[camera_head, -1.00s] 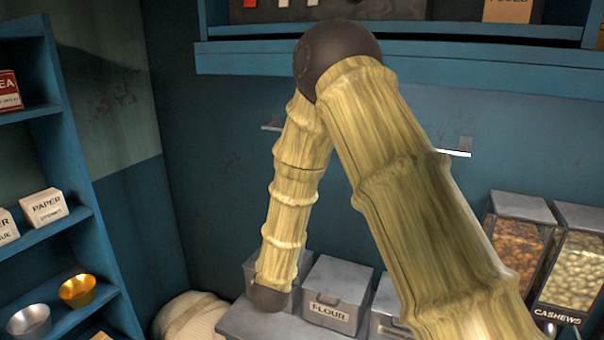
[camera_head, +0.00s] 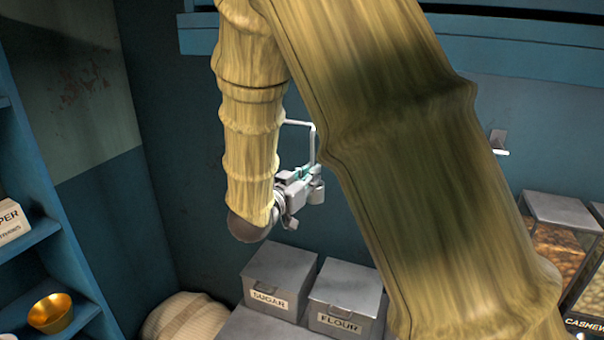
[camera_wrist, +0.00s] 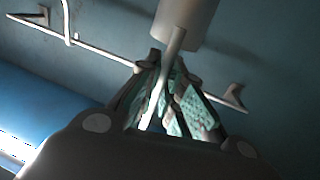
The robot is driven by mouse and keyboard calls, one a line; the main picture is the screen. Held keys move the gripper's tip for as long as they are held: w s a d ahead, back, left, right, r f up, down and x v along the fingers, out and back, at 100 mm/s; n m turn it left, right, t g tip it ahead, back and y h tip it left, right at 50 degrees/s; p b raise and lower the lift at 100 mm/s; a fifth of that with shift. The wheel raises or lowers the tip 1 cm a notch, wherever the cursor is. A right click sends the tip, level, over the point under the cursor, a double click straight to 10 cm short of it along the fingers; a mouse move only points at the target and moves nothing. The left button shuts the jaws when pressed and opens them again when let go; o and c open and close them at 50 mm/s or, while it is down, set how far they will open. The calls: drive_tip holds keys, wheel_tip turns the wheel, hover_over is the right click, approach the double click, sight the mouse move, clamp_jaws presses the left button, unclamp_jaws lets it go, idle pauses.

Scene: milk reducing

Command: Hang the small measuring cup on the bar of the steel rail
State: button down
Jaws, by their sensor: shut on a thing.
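In the wrist view, the small measuring cup (camera_wrist: 187,22) is a pale grey cylinder, partly cut off by the top edge. My gripper (camera_wrist: 173,72) is shut on its narrow handle, which runs down between the teal finger pads. The steel rail's thin bar (camera_wrist: 105,53) crosses diagonally behind my fingers, with a bracket at each end. I cannot tell whether handle and bar touch. In the head view, my gripper (camera_head: 302,178) is below the rail's left end, with the small grey cup (camera_head: 317,190) at its right. My arm hides most of the bar; its right bracket (camera_head: 498,142) shows.
A thin pale hook-like strip (camera_wrist: 66,22) crosses the bar near its left bracket. Below stand sugar (camera_head: 279,277) and flour (camera_head: 345,302) bins. A blue shelf (camera_head: 300,40) runs above; a cashew dispenser (camera_head: 585,300) is at right. A blue rack (camera_head: 40,220) stands left.

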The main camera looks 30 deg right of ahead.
drive_tip(key=x, duration=0.3)
drive_tip(key=shift+d, duration=0.15)
drive_tip(key=shift+w+d+r, duration=0.1)
drive_tip(key=shift+w+d, duration=0.05)
drive_tip(key=shift+s+d+r, duration=0.35)
drive_tip(key=shift+d, duration=0.05)
drive_tip(key=shift+w+d, duration=0.1)
drive_tip(key=shift+d, duration=0.1)
drive_tip(key=w+d+f+b, duration=0.2)
drive_tip(key=w+d+f, duration=0.2)
drive_tip(key=w+d, duration=0.3)
drive_tip(key=shift+w+d+b, duration=0.15)
drive_tip(key=shift+d+b, duration=0.15)
drive_tip(key=shift+d, duration=0.15)
idle(1.1)
